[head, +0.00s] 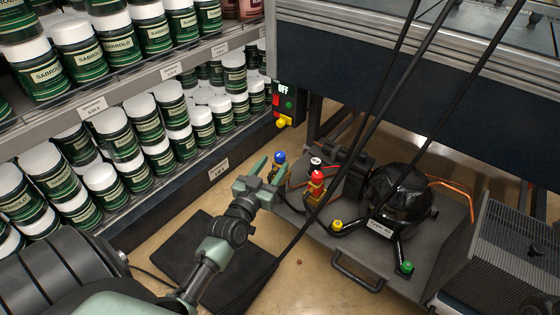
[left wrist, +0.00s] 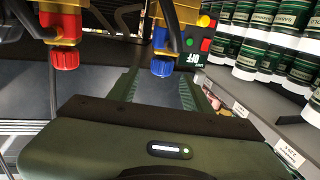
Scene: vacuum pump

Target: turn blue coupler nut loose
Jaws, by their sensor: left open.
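The blue coupler nut (head: 280,157) sits on a brass fitting at the left end of the pump unit. It also shows in the left wrist view (left wrist: 162,67), above and between the finger ends. My left gripper (head: 272,169) is open and empty, close to the blue nut, with its fingers pointing towards it. In the left wrist view both fingers (left wrist: 156,80) are spread apart. I cannot tell whether they touch the nut. A red coupler nut (head: 317,175) sits to the right on a brass fitting; it also shows in the left wrist view (left wrist: 65,59). My right gripper is not in view.
The black pump (head: 395,195) stands on a grey tray with a handle (head: 358,271). A switch box (head: 284,106) reading OFF is behind the blue nut. Shelves of jars (head: 110,140) line the left. Dark hoses cross in front of the pump.

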